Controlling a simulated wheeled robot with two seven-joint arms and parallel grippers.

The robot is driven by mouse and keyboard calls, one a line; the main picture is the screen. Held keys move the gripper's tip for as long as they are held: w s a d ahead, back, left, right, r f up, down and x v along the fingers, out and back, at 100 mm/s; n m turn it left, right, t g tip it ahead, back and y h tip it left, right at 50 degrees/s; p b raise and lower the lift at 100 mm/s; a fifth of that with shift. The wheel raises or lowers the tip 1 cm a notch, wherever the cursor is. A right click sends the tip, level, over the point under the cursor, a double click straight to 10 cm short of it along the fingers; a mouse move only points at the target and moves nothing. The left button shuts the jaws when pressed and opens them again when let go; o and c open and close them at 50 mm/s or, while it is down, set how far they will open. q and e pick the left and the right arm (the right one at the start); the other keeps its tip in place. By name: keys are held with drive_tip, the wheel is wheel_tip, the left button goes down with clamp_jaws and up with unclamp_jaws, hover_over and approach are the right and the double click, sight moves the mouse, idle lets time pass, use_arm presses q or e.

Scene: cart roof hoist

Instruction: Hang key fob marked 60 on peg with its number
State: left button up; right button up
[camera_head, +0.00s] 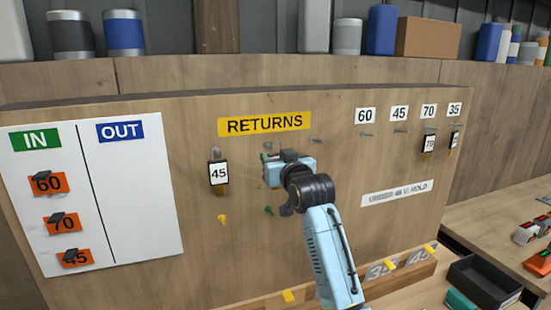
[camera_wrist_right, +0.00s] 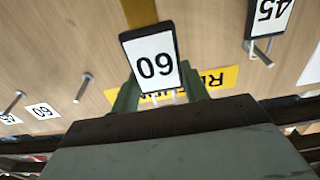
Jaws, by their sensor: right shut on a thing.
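My right gripper (camera_head: 272,168) is at the board below the yellow RETURNS sign (camera_head: 264,123). In the right wrist view, it (camera_wrist_right: 158,96) is shut on the key fob marked 60 (camera_wrist_right: 152,63), which appears upside down. The head view does not show this fob clearly; my gripper is in the way. The peg (camera_head: 367,134) under the white 60 label (camera_head: 365,115) is bare. The 60 label also shows in the right wrist view (camera_wrist_right: 42,111). My left gripper is not in view.
A fob marked 45 (camera_head: 218,173) hangs left of my gripper. The peg (camera_head: 400,131) under label 45 is bare. Fobs hang under label 70 (camera_head: 428,144) and label 35 (camera_head: 454,140). A dark tray (camera_head: 480,283) stands at lower right. A white IN/OUT panel (camera_head: 140,215) is at left.

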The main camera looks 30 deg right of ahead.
drive_tip(key=shift+v, duration=2.5)
